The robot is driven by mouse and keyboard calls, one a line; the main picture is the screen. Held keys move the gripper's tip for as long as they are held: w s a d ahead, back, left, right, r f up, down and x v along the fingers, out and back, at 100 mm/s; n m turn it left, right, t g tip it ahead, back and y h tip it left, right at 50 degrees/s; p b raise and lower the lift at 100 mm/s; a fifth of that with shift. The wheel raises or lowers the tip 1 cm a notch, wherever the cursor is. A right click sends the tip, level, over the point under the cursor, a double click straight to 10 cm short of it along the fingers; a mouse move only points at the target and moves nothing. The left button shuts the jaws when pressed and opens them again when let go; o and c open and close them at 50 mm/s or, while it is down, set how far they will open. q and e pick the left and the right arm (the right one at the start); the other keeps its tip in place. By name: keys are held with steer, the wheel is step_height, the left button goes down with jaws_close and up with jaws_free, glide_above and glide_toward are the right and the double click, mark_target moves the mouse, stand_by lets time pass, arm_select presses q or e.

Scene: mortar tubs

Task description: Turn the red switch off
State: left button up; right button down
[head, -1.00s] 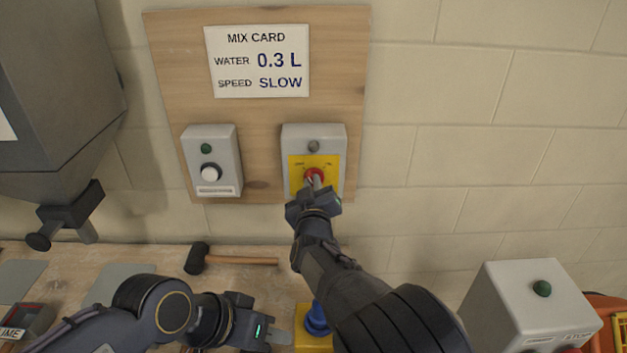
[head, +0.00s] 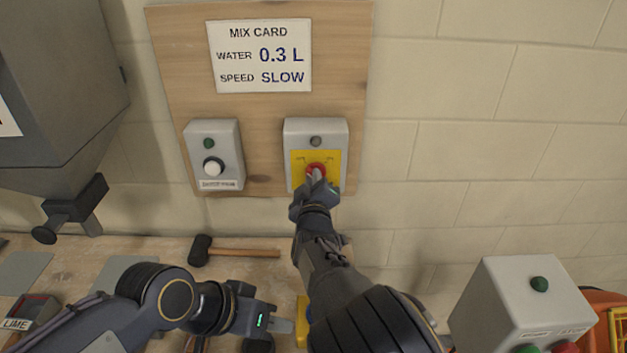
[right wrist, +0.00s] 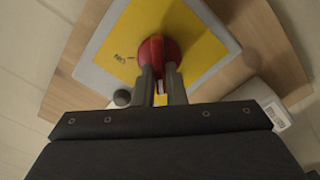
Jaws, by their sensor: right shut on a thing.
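The red switch (head: 316,169) is a round red knob on a yellow plate on a grey box, fixed to a wooden board. In the right wrist view the red switch (right wrist: 157,50) shows beside an "ON" mark on the yellow plate (right wrist: 205,52). My right gripper (head: 316,180) is at the knob; in the right wrist view its two fingers (right wrist: 161,75) are shut on it. The fingers hide part of the knob. My left gripper (head: 290,325) is low over the bench, away from the switch; its finger gap is not clear.
A grey box with a white knob (head: 213,167) is left of the switch. A mix card (head: 260,55) hangs above. A mallet (head: 235,252) lies on the bench. A grey control box (head: 525,300) stands at lower right, and a hopper (head: 60,80) at upper left.

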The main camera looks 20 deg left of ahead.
steer(key=shift+f, duration=0.1)
steer(key=c, duration=1.5)
jaws_free()
steer(key=shift+s, duration=0.1)
steer(key=shift+b+v, duration=1.3)
steer(key=shift+v, duration=2.55)
